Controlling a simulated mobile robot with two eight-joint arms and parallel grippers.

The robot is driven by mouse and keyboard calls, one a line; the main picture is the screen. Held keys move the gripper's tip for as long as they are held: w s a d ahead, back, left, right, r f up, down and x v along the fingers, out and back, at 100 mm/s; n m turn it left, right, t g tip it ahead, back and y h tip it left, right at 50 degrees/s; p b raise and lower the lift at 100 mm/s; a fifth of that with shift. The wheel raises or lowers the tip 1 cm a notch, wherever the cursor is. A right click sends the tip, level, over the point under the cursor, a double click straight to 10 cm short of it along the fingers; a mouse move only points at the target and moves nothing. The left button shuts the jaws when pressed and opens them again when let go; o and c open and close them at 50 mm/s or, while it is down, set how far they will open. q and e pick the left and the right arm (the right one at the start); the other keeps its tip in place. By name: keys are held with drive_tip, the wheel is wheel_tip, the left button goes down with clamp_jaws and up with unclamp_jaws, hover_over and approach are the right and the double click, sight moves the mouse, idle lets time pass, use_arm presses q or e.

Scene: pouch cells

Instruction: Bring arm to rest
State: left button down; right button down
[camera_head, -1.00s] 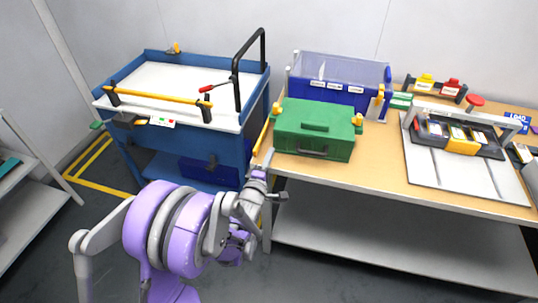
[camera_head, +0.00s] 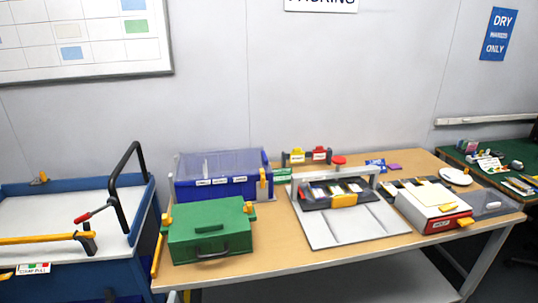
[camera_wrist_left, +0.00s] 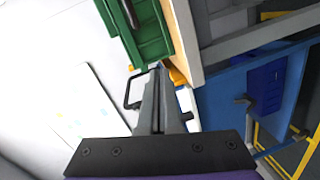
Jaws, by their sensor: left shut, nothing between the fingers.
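My left gripper (camera_wrist_left: 157,75) shows in the left wrist view, its grey fingers together with nothing between them. Its tips point toward the green case (camera_wrist_left: 150,30) and the edge of the wooden table (camera_wrist_left: 184,35); I cannot tell how far off they are. In the head view the green case (camera_head: 210,232) stands closed on the front left of the table (camera_head: 290,258). I cannot make out my left arm clearly in the head view. My right gripper is in neither view.
A blue cart (camera_head: 150,215) with a black handle (camera_head: 122,185) stands left of the table. A blue bin (camera_head: 222,185), a grey fixture plate (camera_head: 350,222) and a white-and-red device (camera_head: 432,208) stand on the table. A green bench (camera_head: 455,157) is at right.

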use_arm(q)
drive_tip(key=s+d+r+m+g+h+p, duration=0.1)
drive_tip(key=s+d+r+m+g+p, duration=0.2)
drive_tip(key=s+m, duration=0.5)
drive_tip(key=s+d+r+m+g+h+p, duration=0.2)
drive_tip(key=s+d+r+m+g+p, duration=0.2)
drive_tip(key=s+m, duration=0.5)
drive_tip(key=s+d+g+p, duration=0.1)
drive_tip(key=d+g, duration=0.1)
drive_tip(key=g, duration=0.1)
drive_tip(key=shift+s+d+p, duration=0.25)
drive_tip(key=shift+p, duration=0.15)
